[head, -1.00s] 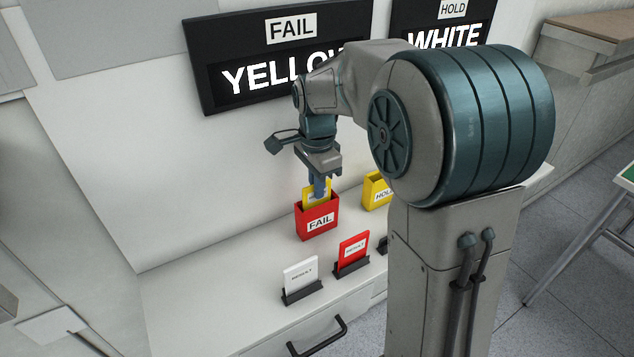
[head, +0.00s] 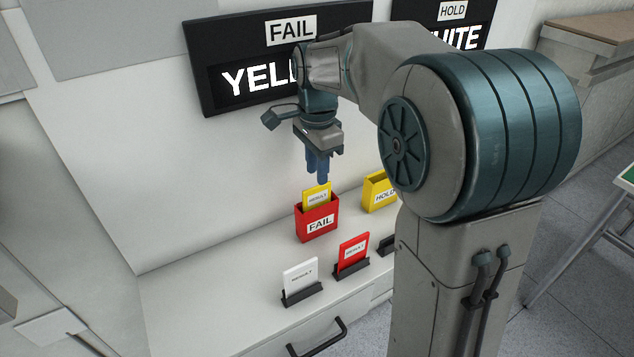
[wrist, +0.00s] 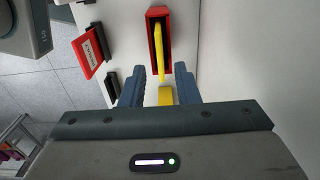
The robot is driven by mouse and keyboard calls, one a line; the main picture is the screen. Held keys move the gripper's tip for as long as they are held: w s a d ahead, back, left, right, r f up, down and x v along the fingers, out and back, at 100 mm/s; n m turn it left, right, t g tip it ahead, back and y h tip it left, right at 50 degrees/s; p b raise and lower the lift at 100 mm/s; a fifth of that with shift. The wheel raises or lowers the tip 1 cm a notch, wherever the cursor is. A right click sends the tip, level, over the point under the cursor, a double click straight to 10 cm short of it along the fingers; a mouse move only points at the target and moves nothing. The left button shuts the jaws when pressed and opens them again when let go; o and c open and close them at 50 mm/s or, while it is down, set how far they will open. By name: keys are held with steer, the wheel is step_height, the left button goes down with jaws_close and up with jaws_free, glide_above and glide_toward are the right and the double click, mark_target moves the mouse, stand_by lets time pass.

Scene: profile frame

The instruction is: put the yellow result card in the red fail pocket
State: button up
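The yellow result card (head: 317,197) stands in the red fail pocket (head: 317,225), its upper part with the RESULT label showing above the rim. The wrist view also shows the yellow card (wrist: 161,55) inside the red pocket (wrist: 153,13); the card's lower part is hidden. My gripper (head: 320,180) is above the card, fingers pointing down, apart from it in the head view. In the wrist view the two blue fingers of my gripper (wrist: 160,76) are spread apart with nothing held.
A yellow hold pocket (head: 379,193) stands right of the red one. In front are a white card (head: 300,273) and a red card (head: 353,250) in dark holders, and a partly hidden dark holder (head: 387,245). Sign boards (head: 240,85) hang on the wall behind.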

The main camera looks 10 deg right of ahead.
step_height(320, 180, up, 6)
steer(key=s+d+f+n+t, duration=0.1)
steer(key=s+f+n, duration=0.4)
steer(key=s, duration=0.5)
steer(key=s+d+f+n+t, duration=0.2)
steer(key=s+f+n, duration=0.3)
steer(key=s+n, duration=0.4)
steer(key=shift+s+d+f, duration=0.15)
steer(key=shift+s+d, duration=0.55)
steer(key=shift+d, duration=0.15)
